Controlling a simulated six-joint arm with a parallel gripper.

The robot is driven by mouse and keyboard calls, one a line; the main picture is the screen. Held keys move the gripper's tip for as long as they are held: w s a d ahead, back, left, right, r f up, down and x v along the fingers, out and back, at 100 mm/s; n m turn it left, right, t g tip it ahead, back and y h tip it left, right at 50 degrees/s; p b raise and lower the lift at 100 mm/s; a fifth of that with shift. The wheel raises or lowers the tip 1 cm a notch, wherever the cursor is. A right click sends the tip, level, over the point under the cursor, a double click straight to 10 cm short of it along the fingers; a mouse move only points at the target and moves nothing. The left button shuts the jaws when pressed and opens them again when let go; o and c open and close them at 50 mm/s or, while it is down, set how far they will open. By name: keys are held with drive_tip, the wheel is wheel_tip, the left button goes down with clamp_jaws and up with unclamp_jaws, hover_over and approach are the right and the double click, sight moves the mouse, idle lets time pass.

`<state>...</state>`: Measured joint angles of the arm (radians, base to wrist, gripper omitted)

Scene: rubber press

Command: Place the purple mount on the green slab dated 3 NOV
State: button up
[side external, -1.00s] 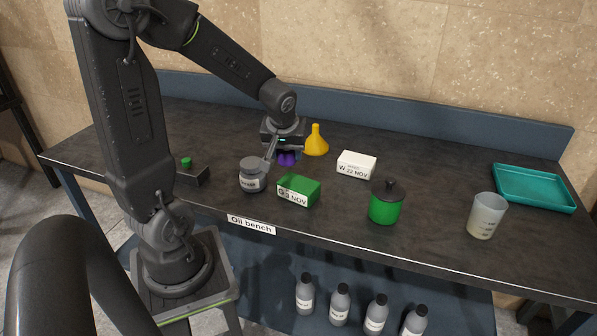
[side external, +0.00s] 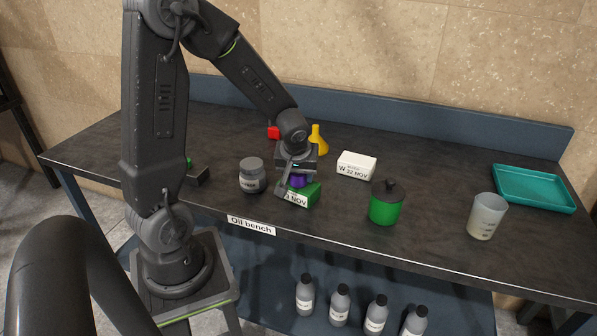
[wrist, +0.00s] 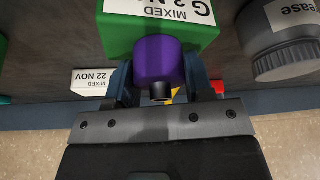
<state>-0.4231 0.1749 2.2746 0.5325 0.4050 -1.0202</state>
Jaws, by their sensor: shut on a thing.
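My gripper (side external: 296,180) is shut on the purple mount (side external: 299,181), right at the green slab (side external: 314,192). In the wrist view the purple mount (wrist: 158,60) sits between the two fingers, in front of or over the green slab (wrist: 205,30). I cannot tell if the mount touches the slab. The slab's white label ends in NOV; its digit looks like a 3 but is partly covered in the side view and cropped in the wrist view. A white slab (side external: 357,165) marked W 22 NOV lies to the right, apart from my gripper.
A grey grease jar (side external: 253,176) stands just left of the green slab. A yellow funnel (side external: 318,140) and a red object (side external: 273,132) are behind my gripper. A green lidded pot (side external: 386,204), a beaker (side external: 487,217) and a teal tray (side external: 535,187) stand to the right.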

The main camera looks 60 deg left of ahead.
drive_tip(key=o, duration=1)
drive_tip(key=v, duration=1.2)
drive_tip(key=s+d+r+m+t+h, duration=0.1)
drive_tip(key=s+d+m, duration=0.2)
drive_tip(key=d, duration=0.2)
drive_tip(key=s+d+r+m+t+h, duration=0.1)
drive_tip(key=s+d+r+m, duration=0.1)
drive_tip(key=s+d+m, duration=0.1)
drive_tip(key=s+d+r+m+t+h, duration=0.1)
drive_tip(key=s+d+r+m, duration=0.1)
drive_tip(key=d+m, duration=0.3)
drive_tip(key=shift+s+d+r+h, duration=0.15)
drive_tip(key=shift+s+d+h, duration=0.15)
drive_tip(key=shift+s+d, duration=0.4)
drive_tip(key=shift+w+d, duration=0.15)
